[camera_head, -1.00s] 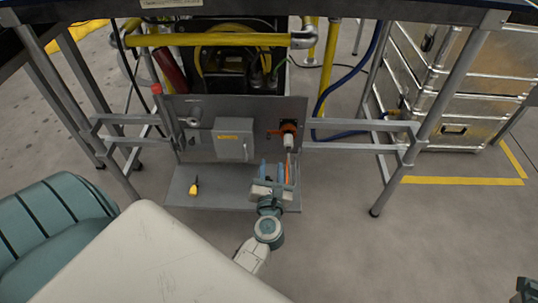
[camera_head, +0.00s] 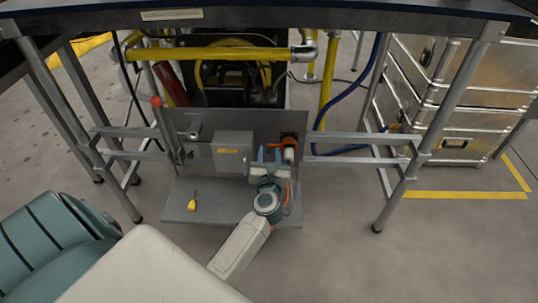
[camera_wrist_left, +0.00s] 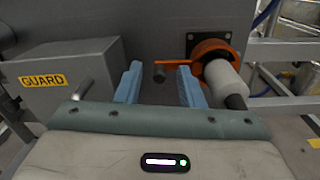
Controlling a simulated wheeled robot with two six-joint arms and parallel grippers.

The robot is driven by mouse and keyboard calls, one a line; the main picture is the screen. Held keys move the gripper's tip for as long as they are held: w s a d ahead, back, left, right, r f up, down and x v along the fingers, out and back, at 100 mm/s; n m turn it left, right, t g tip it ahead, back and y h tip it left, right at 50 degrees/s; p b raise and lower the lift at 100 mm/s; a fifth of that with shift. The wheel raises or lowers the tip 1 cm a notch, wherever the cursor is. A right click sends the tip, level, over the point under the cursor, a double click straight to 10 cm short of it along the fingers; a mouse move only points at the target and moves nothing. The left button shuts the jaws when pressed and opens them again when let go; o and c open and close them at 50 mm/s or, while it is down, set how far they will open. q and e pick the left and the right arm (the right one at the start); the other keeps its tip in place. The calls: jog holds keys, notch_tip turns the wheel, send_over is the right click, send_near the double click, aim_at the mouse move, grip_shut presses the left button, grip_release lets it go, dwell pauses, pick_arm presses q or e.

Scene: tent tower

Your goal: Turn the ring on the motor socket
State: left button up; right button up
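The motor socket with its orange ring (camera_head: 289,140) is on the upright grey panel, right of the grey box. In the left wrist view the orange ring (camera_wrist_left: 213,50) surrounds a dark opening, with a white cylindrical plug (camera_wrist_left: 224,82) in front. My left gripper (camera_head: 268,155) is at the panel, just left of the socket. My right gripper is not in view.
The grey box (camera_head: 232,152), marked GUARD in the wrist view (camera_wrist_left: 62,80), is close to the left finger. A yellow-handled tool (camera_head: 192,204) lies on the panel's base shelf. Table legs (camera_head: 405,185) and a blue hose (camera_head: 352,100) flank the panel.

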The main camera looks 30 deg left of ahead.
pick_arm(q)
grip_shut()
